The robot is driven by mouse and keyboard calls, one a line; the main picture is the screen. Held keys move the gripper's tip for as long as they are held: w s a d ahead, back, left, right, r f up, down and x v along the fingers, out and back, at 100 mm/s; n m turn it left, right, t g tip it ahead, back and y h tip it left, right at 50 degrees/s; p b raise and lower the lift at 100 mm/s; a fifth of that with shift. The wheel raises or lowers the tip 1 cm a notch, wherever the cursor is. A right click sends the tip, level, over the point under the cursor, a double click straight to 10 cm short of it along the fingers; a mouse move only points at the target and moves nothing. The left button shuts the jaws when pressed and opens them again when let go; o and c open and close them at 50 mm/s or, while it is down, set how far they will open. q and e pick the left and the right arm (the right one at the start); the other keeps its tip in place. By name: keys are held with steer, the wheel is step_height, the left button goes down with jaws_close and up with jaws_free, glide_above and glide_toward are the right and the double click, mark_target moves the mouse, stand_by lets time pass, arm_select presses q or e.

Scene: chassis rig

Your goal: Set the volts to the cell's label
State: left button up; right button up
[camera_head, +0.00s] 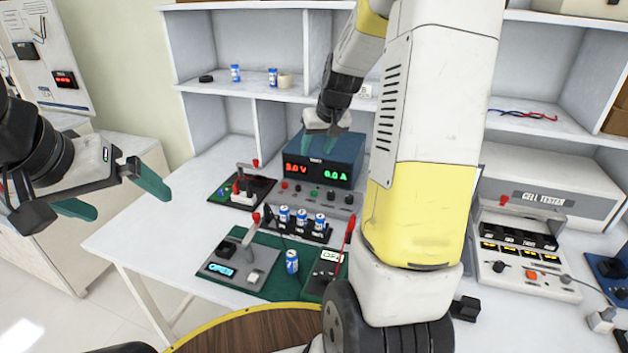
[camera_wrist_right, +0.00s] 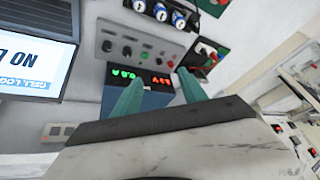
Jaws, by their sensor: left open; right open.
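The blue power supply (camera_head: 345,172) stands at the back of the bench. Its red volts readout (camera_head: 297,171) looks like 3.0 V and its green amps readout (camera_head: 335,175) like 0.0 A. Knobs and coloured terminals (camera_head: 314,193) line its grey front. My right gripper (camera_head: 323,137) is open and empty above the supply; the right wrist view (camera_wrist_right: 155,92) shows its fingers over the supply's top (camera_wrist_right: 152,100). Blue-and-white cells (camera_head: 302,217) stand in a black rack; another cell (camera_head: 291,262) stands on the green mat. Their labels are too small to read. My left gripper (camera_head: 110,195) is open and empty, left of the bench.
A grey device (camera_head: 226,268) with a cyan display sits on the mat's left, and a small unit (camera_head: 328,262) with a red lever on its right. A cell tester (camera_head: 530,198) stands at right. My right arm hides the bench's middle right. The bench's left front is clear.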

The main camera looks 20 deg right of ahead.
steer(key=h, duration=0.1)
glide_toward(331, 193)
steer(key=w, duration=0.1)
steer(key=shift+g, duration=0.5)
steer(key=x, duration=0.8)
steer(key=shift+f, duration=0.2)
jaws_close()
